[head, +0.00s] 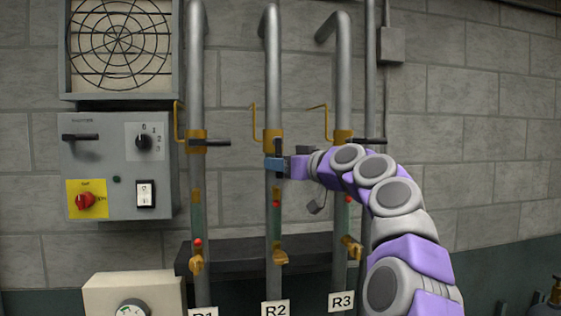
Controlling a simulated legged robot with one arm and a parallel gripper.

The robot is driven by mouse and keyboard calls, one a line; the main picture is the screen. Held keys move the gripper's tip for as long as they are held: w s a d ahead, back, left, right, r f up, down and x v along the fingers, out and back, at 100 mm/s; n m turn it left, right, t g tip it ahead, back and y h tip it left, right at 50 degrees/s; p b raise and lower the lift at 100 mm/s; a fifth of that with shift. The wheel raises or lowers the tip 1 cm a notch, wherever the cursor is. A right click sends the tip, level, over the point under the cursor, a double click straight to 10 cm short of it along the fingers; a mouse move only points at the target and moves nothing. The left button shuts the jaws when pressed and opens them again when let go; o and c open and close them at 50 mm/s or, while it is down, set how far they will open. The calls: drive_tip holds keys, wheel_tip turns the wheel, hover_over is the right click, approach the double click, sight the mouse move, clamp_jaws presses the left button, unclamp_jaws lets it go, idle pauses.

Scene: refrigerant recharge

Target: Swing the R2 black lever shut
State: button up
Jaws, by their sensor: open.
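The R2 pipe (273,80) is the middle of three grey vertical pipes, above the R2 label (275,308). Its black lever (278,146) sits at the brass valve collar and stands upright, roughly in line with the pipe. My gripper (276,164) comes in from the right, with its blue fingertips in front of the R2 pipe at the lever's lower part. The jaws are open. I cannot tell whether they touch the lever or whether it lies between them.
The R1 lever (210,142) and R3 lever (370,141) both point sideways to the right. A grey control box (118,180) with a red knob (84,201) hangs at the left, below a round fan grille (119,45). Small brass valves (279,257) sit lower on the pipes.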

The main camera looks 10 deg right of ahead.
drive_tip(key=shift+w+a, duration=0.1)
drive_tip(key=shift+a, duration=0.3)
drive_tip(key=shift+d, duration=0.1)
clamp_jaws()
